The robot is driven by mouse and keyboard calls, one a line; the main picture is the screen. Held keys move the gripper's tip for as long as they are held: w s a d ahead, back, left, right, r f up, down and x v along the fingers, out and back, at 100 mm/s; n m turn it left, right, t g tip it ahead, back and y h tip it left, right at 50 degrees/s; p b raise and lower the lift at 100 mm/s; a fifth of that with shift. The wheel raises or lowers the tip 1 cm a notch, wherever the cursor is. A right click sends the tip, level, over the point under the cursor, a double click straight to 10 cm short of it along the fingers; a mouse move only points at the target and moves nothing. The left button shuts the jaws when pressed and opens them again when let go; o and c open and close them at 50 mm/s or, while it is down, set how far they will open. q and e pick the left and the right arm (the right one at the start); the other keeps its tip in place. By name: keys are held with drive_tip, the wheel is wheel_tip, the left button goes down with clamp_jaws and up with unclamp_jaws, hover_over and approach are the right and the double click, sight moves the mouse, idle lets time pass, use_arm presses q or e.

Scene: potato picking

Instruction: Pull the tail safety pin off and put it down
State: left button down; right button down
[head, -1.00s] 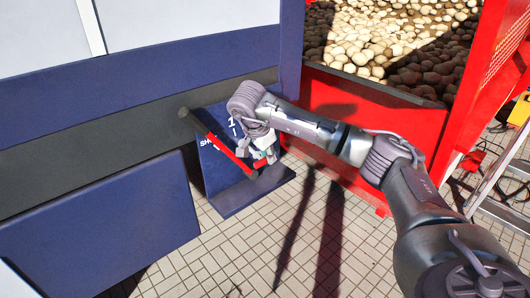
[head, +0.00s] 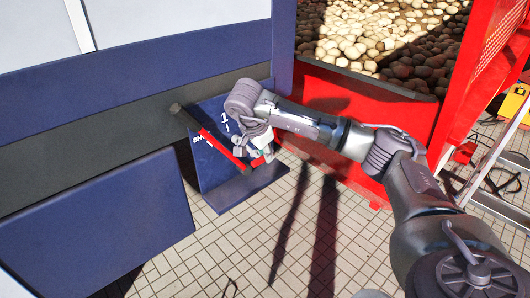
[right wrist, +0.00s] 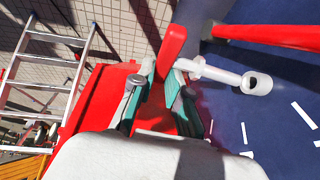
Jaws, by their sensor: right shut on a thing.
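In the right wrist view a red tab (right wrist: 172,48) stands between the fingertips of my right gripper (right wrist: 164,78), which is shut on it. I take this tab to be the tail safety pin's. A pale grey rod with a ringed end (right wrist: 257,83) lies just beside it, over the blue panel. I cannot tell whether the pin is still seated. In the head view my right gripper (head: 254,144) is at the lower end of a red bar with a dark end (head: 215,138), in front of the blue panel (head: 240,194). It partly hides the pin. My left gripper is not in view.
A red container (head: 400,97) full of potatoes stands behind my right arm. A metal ladder (head: 483,165) leans at the right. Dark blue machine panels (head: 100,222) fill the left. The paved floor (head: 255,245) in front is clear.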

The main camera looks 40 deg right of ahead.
drive_tip(key=shift+s, duration=0.15)
drive_tip(key=shift+s+d, duration=0.1)
drive_tip(key=shift+s, duration=1.3)
drive_tip(key=shift+s+d, duration=0.15)
drive_tip(key=shift+s, duration=1.35)
drive_tip(key=shift+s+d+b, duration=0.1)
drive_tip(key=shift+s+b, duration=0.4)
drive_tip(key=shift+s, duration=0.95)
drive_tip(key=s+b, duration=0.1)
drive_tip(key=s, duration=0.2)
drive_tip(key=shift+d, duration=0.1)
